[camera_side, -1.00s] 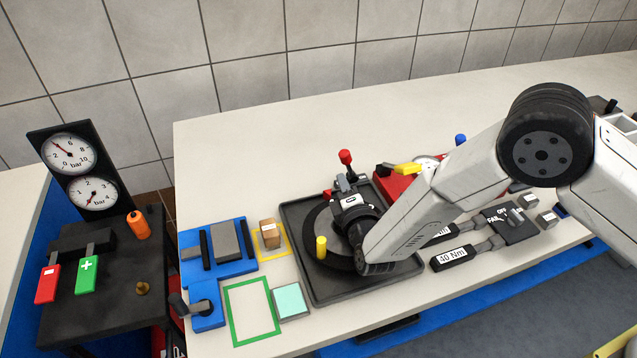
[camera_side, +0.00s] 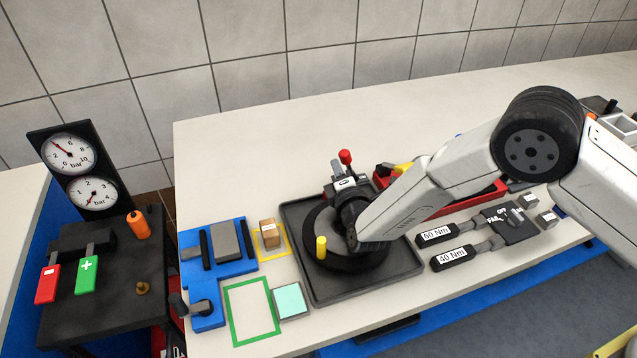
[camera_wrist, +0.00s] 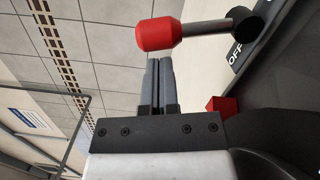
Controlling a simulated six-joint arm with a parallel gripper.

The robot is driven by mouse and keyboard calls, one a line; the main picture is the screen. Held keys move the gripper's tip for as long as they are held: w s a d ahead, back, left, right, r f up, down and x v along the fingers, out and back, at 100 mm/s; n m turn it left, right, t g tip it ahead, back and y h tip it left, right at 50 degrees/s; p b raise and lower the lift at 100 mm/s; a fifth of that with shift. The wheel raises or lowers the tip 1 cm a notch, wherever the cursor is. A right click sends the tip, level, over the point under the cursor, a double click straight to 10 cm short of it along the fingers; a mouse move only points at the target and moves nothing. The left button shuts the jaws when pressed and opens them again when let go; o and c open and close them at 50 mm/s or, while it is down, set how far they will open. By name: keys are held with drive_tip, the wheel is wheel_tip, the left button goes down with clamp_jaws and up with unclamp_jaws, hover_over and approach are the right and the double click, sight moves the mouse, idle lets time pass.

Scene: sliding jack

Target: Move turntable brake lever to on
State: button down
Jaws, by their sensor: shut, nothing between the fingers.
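The brake lever has a red knob (camera_side: 345,157) at the back of the turntable (camera_side: 316,222). In the wrist view the red knob (camera_wrist: 158,34) sits on a grey rod (camera_wrist: 207,27) that runs right to a black pivot (camera_wrist: 243,22). An "OFF" label (camera_wrist: 236,54) shows beside the pivot. My gripper (camera_wrist: 158,62) is shut and empty, its fingertips right by the knob's underside; I cannot tell if they touch. In the side view my gripper (camera_side: 338,168) is just left of and below the knob. My wrist hides part of the turntable.
A yellow handle (camera_side: 321,247) stands on the turntable's front left. A dark tray (camera_side: 320,290) surrounds the turntable. Blue fixtures (camera_side: 238,265) stand to the left, a red box (camera_side: 452,202) behind my arm, and torque-labelled levers (camera_side: 452,258) to the right.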

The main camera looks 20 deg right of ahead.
sight(349, 156)
drive_tip(key=shift+d+r+m, duration=0.3)
drive_tip(key=shift+d+m, duration=0.1)
drive_tip(key=shift+m, duration=0.3)
drive_tip(key=shift+d, duration=0.1)
drive_tip(key=d+m, duration=0.1)
drive_tip(key=d+r+m, duration=0.1)
drive_tip(key=m, duration=0.1)
drive_tip(key=shift+m, duration=0.3)
drive_tip(key=shift+d+m+g, duration=0.3)
drive_tip(key=shift+d+m, duration=0.45)
drive_tip(key=shift+m, duration=0.35)
drive_tip(key=shift+d, duration=0.45)
drive_tip(key=shift+s, duration=0.15)
drive_tip(key=s+a, duration=0.1)
drive_tip(key=s, duration=1.8)
drive_tip(key=shift+s+a+r, duration=0.3)
drive_tip(key=shift+s+r, duration=0.05)
drive_tip(key=shift+r, duration=0.05)
